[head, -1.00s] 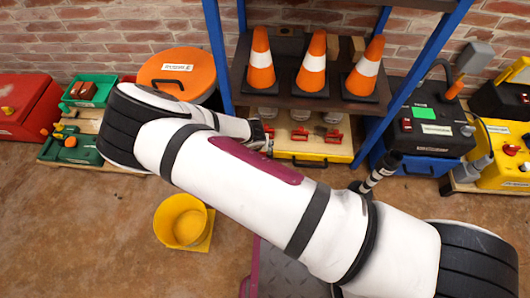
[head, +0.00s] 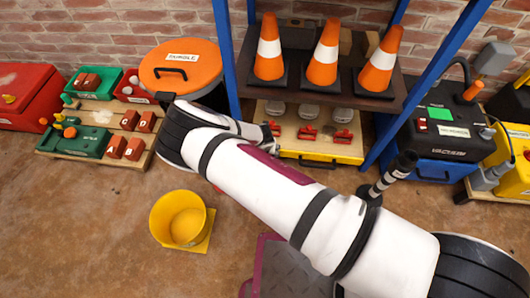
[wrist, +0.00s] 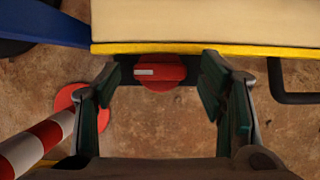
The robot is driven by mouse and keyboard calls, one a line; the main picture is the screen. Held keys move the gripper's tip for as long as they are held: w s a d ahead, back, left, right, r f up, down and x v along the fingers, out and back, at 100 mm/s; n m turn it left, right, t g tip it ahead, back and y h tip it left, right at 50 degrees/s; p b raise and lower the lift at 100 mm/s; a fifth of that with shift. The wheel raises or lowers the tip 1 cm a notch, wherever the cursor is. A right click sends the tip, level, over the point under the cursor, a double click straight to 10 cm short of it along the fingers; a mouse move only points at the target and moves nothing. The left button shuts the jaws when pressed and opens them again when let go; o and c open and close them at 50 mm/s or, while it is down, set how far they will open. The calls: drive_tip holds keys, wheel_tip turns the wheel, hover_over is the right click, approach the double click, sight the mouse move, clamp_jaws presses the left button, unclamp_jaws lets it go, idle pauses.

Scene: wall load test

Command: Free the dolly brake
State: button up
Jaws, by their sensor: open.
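The brake appears to be a red round knob (wrist: 172,73) with a white bar lying sideways. It sits on a black plate under the yellow edge (wrist: 190,47) of a pale-topped dolly. In the wrist view my gripper (wrist: 160,68) is open, with its dark green pads either side of the knob and gaps visible on both sides. In the head view the yellow-edged dolly (head: 340,151) stands under the shelf, carrying red clamps (head: 307,132). There my arm hides the knob and most of my gripper.
A red-and-white striped pole (wrist: 38,144) stands left of my gripper. A black handle (wrist: 290,97) hangs at the right. A yellow bucket (head: 183,220) stands on open floor. Cones (head: 322,62) line the shelf; a black-and-blue unit (head: 437,130) stands right.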

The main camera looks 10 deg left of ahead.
drive_tip(key=shift+w+f, duration=0.1)
drive_tip(key=shift+f, duration=0.15)
drive_tip(key=c, duration=1.2)
drive_tip(key=shift+o, duration=0.2)
